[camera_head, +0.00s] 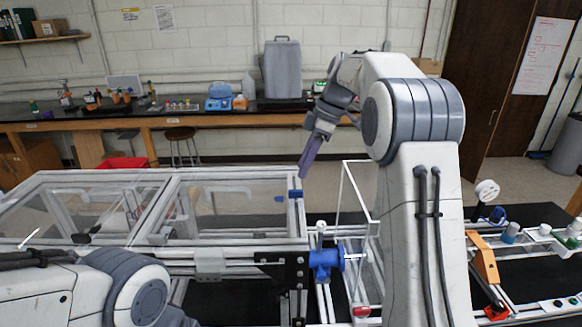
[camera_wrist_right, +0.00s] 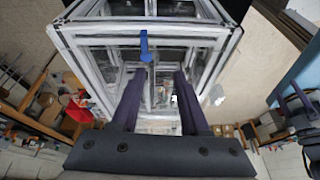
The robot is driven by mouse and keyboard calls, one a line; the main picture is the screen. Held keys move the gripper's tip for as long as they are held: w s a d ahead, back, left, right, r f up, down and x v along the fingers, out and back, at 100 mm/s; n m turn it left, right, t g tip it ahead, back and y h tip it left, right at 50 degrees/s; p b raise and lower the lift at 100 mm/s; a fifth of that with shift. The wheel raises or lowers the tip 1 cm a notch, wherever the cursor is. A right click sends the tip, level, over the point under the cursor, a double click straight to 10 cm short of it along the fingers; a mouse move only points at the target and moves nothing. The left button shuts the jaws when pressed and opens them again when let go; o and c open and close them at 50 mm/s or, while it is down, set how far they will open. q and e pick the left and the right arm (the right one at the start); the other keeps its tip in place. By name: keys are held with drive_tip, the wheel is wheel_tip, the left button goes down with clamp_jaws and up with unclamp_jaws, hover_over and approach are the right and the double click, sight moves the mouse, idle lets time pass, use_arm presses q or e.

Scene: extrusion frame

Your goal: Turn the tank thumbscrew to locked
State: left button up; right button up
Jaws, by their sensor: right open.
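A clear-walled tank of pale extrusions (camera_head: 235,177) fills the left and middle of the head view. A small blue part (camera_head: 295,194) sits at its right-hand corner; a blue lever-like part also shows on a frame bar in the right wrist view (camera_wrist_right: 145,45). A larger blue fitting with a round disc (camera_head: 325,262) is mounted lower, right of the corner. I cannot tell for sure which is the thumbscrew, nor its setting. My right gripper (camera_head: 308,160) hangs above the corner, purple fingers pointing down, open and empty, apart from the blue part. My left gripper is out of sight.
An open clear panel (camera_head: 345,195) stands right of the corner, close to my right arm. An orange bracket (camera_head: 484,258) and small fittings stand on the right table. A wall bench (camera_head: 150,122) and red bin (camera_head: 122,164) are behind.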

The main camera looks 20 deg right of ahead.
sight(296, 195)
drive_tip(key=shift+n, duration=0.4)
drive_tip(key=w+f+p, duration=0.1)
drive_tip(key=f, duration=0.1)
drive_tip(key=w+f+p, duration=0.1)
drive_tip(key=f, duration=0.2)
drive_tip(key=f+p, duration=0.1)
drive_tip(key=f, duration=0.1)
drive_tip(key=shift+w+a+f, duration=0.1)
drive_tip(key=shift+w+f, duration=0.05)
drive_tip(key=shift+w, duration=0.25)
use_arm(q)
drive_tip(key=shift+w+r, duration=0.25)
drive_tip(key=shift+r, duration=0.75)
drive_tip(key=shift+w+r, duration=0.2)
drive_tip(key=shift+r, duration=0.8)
use_arm(e)
drive_tip(key=shift+a+f, duration=0.2)
drive_tip(key=shift+f, duration=0.5)
clamp_jaws()
